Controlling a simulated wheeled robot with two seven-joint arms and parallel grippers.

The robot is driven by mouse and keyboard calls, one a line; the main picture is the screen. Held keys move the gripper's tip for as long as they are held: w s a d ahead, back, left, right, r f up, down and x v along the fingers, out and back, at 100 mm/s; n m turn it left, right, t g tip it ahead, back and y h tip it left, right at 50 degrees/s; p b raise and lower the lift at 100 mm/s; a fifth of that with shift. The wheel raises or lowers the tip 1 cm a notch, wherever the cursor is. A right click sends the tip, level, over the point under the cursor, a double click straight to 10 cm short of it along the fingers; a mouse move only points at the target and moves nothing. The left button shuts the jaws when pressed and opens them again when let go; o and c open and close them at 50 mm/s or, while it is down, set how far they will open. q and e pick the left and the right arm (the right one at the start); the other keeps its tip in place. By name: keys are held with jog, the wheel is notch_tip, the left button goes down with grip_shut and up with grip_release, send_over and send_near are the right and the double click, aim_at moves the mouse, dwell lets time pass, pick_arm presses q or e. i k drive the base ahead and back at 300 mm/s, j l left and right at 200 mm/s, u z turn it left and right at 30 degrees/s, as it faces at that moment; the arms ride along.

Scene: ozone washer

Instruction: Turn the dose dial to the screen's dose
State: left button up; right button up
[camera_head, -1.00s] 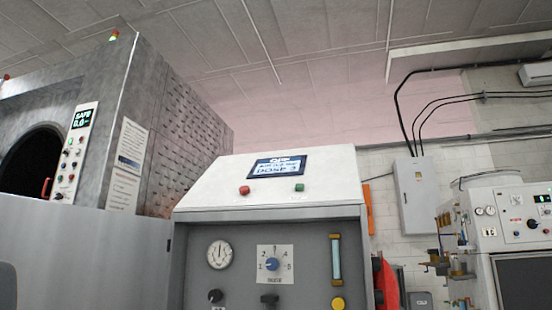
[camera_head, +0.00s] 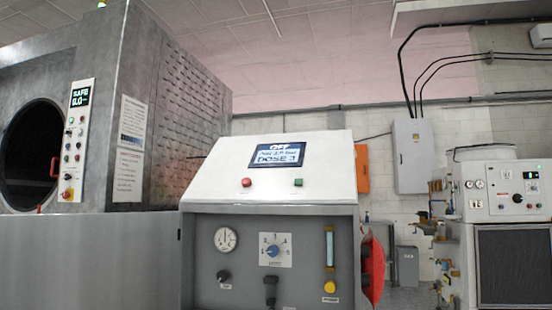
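The dose dial (camera_head: 272,251) is a blue knob on a white plate with numbers around it, on the grey front panel of the console. Its pointer seems to lean to the left, but it is too small to read surely. The screen (camera_head: 277,155) on the console's sloping white top shows "OFF" on its top line and "DOSE" with a digit that looks like 3 on its bottom line. Neither of my grippers is in view.
A round gauge (camera_head: 226,239), a black knob (camera_head: 223,276), a black lever (camera_head: 270,290) and a yellow knob (camera_head: 329,287) surround the dial. Red (camera_head: 247,183) and green (camera_head: 298,182) buttons sit below the screen. A large grey chamber (camera_head: 180,110) stands at the left.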

aim_at(273, 251)
jog(key=i+z, duration=0.15)
jog(key=i, duration=0.45)
jog(key=i+j+z, duration=0.15)
jog(key=i, duration=0.45)
jog(key=i+j+z, duration=0.15)
jog(key=i, duration=0.45)
